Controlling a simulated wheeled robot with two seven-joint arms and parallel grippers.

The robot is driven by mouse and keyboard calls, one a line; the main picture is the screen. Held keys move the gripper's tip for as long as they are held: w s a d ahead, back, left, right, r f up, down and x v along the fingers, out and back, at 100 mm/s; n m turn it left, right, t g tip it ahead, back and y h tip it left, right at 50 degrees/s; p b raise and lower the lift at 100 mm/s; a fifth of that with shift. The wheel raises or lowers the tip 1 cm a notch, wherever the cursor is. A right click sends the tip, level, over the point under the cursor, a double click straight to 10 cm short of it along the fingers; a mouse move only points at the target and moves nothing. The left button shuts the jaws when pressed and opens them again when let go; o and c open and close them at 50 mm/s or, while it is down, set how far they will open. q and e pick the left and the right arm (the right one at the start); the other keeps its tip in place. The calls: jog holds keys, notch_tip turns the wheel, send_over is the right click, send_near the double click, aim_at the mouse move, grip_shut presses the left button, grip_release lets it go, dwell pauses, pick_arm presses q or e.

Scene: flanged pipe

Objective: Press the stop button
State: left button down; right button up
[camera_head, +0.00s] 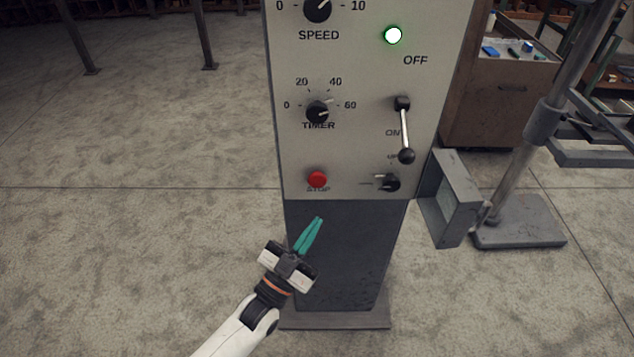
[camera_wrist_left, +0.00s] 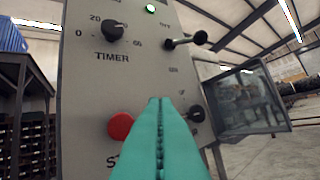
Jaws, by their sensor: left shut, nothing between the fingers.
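The red stop button (camera_head: 317,179) is at the lower left of the grey control panel (camera_head: 360,70), above the STOP label. In the left wrist view the red button (camera_wrist_left: 121,126) stands just left of my fingertips. My left gripper (camera_head: 318,220) has green fingers that are shut with nothing between them. In the head view its tips point up, just below the button in the picture. The tips look apart from the button; the exact distance to the panel is hard to tell. My right gripper is not in view.
The panel also bears a timer knob (camera_head: 318,112), a speed knob (camera_head: 317,9), a lever (camera_head: 405,130) pointing down by ON, a small selector (camera_head: 388,183) and a lit green lamp (camera_head: 393,35). A grey box (camera_head: 452,200) juts out at right. Floor at left is clear.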

pick_arm(q)
jog(key=b, duration=0.3)
send_near(321, 179)
jog(key=w+d+r, duration=0.1)
jog(key=d+r, duration=0.2)
jog(key=d, duration=0.1)
jog(key=shift+w+a+b, duration=0.25)
jog(key=shift+w+b, duration=0.25)
jog(key=shift+w, duration=0.3)
jog(key=shift+w+f, duration=0.1)
dwell(0.9)
jog(key=shift+w, duration=0.35)
jog(key=shift+w+b, duration=0.55)
jog(key=shift+b, duration=0.2)
dwell(0.5)
jog(key=shift+s, duration=0.1)
jog(key=shift+s+p, duration=0.65)
jog(key=shift+s, duration=0.25)
